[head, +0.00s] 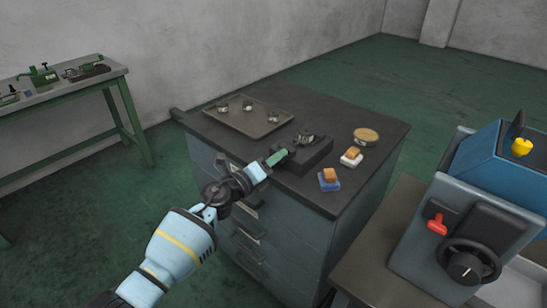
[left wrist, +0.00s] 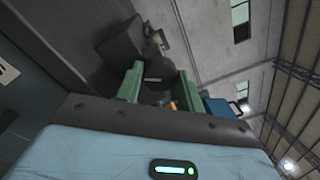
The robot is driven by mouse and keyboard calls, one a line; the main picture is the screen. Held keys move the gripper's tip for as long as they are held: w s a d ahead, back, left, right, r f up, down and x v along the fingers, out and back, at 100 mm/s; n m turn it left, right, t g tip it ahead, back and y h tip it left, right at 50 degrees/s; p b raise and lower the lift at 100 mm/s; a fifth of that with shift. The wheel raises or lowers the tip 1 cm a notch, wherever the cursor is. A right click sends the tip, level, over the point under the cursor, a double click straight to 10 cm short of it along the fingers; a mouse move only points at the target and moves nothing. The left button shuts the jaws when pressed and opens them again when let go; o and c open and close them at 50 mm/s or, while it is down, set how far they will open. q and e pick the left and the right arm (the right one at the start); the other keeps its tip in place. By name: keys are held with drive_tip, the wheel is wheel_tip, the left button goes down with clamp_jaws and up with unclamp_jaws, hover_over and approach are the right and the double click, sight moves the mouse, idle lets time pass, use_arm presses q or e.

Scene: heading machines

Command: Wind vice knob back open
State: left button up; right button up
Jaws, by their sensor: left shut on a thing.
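The dark vice (head: 312,156) sits on the top of the grey cabinet, near its front edge. My left gripper (head: 279,157) reaches it from the front left, its green fingers at the knob end of the vice. In the left wrist view the round dark vice knob (left wrist: 156,79) lies between the two green fingers (left wrist: 158,88), and the gripper is shut on it. The vice body (left wrist: 121,42) shows beyond the knob. The fingers and hand hide most of the knob in the head view. My right gripper is not in view.
A blue and grey machine (head: 470,235) stands at right.

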use_arm(q)
drive_tip(key=n+p, duration=0.1)
drive_tip(key=n, duration=0.4)
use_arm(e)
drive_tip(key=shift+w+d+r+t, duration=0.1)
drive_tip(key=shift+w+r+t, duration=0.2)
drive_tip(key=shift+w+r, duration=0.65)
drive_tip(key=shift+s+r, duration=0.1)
use_arm(q)
drive_tip(key=o, duration=1)
drive_tip(key=p+v, duration=0.2)
drive_tip(key=v, duration=0.6)
drive_tip(key=shift+d+f, duration=0.1)
drive_tip(key=shift+d, duration=0.05)
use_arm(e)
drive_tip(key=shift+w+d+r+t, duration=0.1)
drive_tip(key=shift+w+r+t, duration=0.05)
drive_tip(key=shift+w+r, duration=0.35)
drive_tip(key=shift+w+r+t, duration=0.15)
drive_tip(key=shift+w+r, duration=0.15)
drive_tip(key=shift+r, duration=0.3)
